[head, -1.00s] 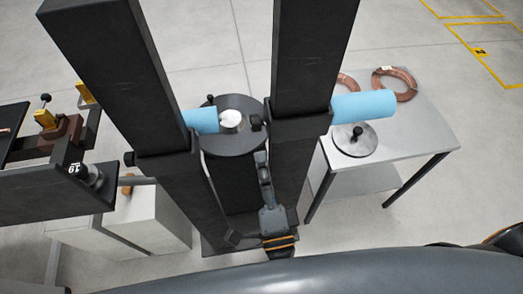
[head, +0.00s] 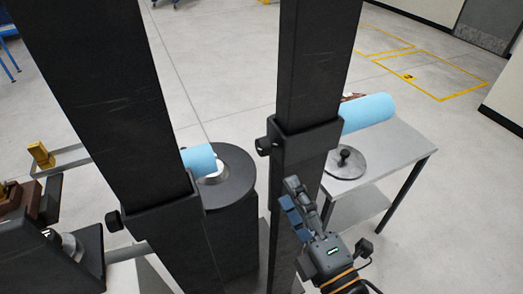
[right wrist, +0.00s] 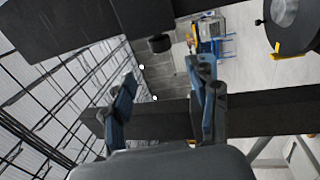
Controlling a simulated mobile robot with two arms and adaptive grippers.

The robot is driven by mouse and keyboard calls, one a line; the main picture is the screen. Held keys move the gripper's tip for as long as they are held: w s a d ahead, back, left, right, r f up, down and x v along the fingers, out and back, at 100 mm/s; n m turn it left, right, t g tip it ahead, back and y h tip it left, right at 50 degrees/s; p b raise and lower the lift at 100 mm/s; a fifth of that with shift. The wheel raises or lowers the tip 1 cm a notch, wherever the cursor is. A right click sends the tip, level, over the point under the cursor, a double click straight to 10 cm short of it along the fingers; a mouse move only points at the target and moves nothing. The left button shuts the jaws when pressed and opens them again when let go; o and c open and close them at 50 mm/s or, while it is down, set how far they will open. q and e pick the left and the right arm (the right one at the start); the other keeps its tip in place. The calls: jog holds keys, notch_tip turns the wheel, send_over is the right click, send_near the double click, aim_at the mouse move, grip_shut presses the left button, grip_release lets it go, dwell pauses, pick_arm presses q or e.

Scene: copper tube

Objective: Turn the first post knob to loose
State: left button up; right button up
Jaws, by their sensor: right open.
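Two dark upright posts stand in front of me in the head view, the left post (head: 105,90) and the right post (head: 318,65). Each has a sliding collar with a small black side knob: the right post's knob (head: 264,147) and the left post's knob (head: 114,220). I cannot tell which post is the first. My right gripper (head: 289,193) is open and empty, below and a little right of the right post's knob, apart from it. In the right wrist view a dark round knob (right wrist: 160,43) shows beyond the open fingers (right wrist: 166,72). My left gripper is out of view.
A grey table (head: 402,150) with a round plate (head: 345,163) is at right. Open floor lies behind.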

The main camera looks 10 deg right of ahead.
aim_at(266, 155)
jog(key=p+x, duration=0.1)
jog(key=x, duration=1.1)
jog(key=shift+p, duration=0.3)
jog(key=shift+w+a, duration=0.15)
jog(key=shift+w, duration=0.35)
